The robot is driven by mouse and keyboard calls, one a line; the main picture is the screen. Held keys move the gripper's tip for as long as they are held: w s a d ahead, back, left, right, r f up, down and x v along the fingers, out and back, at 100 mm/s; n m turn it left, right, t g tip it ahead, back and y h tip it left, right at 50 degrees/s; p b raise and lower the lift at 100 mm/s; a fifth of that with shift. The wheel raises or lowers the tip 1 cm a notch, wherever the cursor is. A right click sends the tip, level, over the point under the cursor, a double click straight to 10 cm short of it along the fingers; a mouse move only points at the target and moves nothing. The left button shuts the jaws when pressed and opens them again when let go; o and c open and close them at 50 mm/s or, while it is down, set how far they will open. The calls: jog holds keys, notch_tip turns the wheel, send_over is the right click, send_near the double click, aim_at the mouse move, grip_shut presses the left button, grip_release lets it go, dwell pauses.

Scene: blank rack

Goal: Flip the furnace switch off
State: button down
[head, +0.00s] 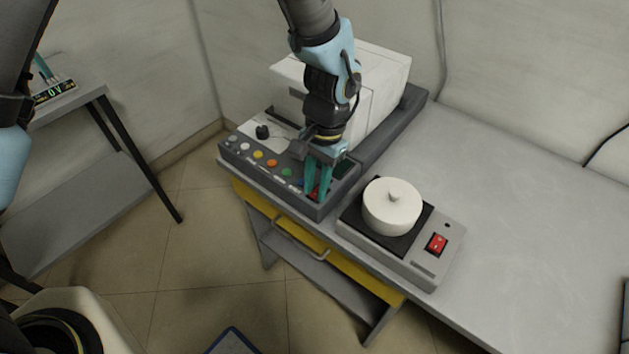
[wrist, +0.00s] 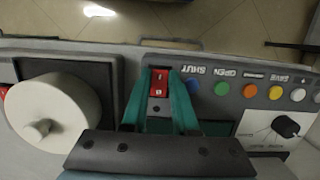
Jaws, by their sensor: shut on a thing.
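The furnace (head: 360,90) is a white box at the back of the bench with a dark grey sloping control panel (head: 243,160) at its front. Its red switch (wrist: 158,83) is at the panel's right end in the head view, beside the SHUT and OPEN buttons. My gripper (head: 317,188) reaches down to it from above. Its two teal fingers stand on either side of the red switch, closed on it. In the head view the fingers and wrist mostly hide the switch. I cannot tell which way it is tipped.
Several coloured buttons and a black knob (head: 263,131) sit left of my gripper.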

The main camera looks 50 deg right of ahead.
jog(key=shift+d+y, duration=0.15)
jog(key=shift+y, duration=0.35)
jog(key=c, duration=1)
grip_release()
jog(key=shift+o, duration=0.2)
jog(key=shift+r, duration=0.15)
jog(key=b+v, duration=0.3)
jog(key=v, duration=0.7)
jog(key=shift+r, duration=0.3)
jog(key=shift+d, duration=0.1)
